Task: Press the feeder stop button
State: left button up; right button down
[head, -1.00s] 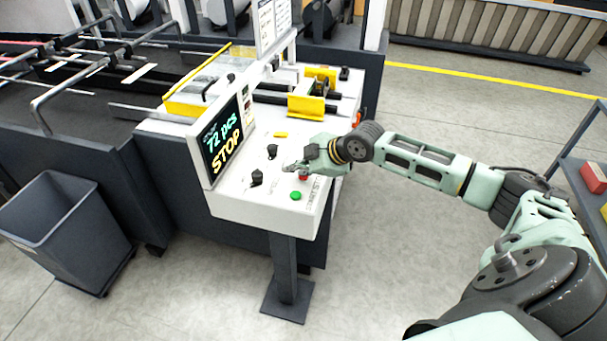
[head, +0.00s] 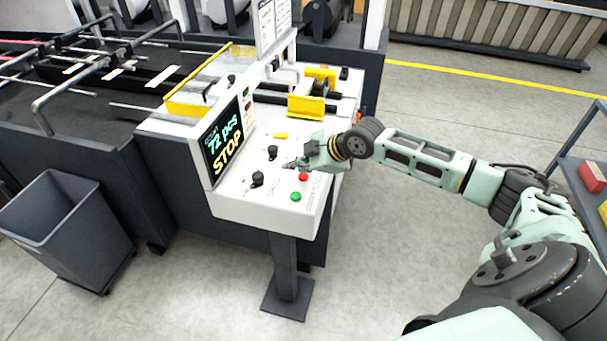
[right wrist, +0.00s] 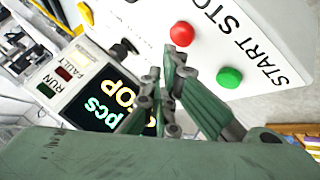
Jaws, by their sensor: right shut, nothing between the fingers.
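The red stop button (head: 303,177) sits on the white control panel (head: 240,205), beside the green start button (head: 295,197). In the right wrist view the red button (right wrist: 182,33) is uncovered, near the word STOP, with the green button (right wrist: 229,77) near START. My right gripper (head: 290,166) is shut and empty, just behind and left of the red button in the head view. In the right wrist view its fingertips (right wrist: 162,78) are apart from both buttons. The screen (head: 224,140) reads "72 pcs" and "STOP". My left gripper is not in view.
Black knobs (head: 257,179) stand on the panel left of the buttons. Yellow guards (head: 306,106) and the feeder lie behind. A grey bin (head: 65,225) stands at the left, and a shelf with boxes (head: 592,177) at the right. The floor before the panel is clear.

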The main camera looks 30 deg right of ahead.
aim_at(299, 182)
notch_tip(299, 182, up, 5)
jog(key=p, duration=0.4)
dwell(0.4)
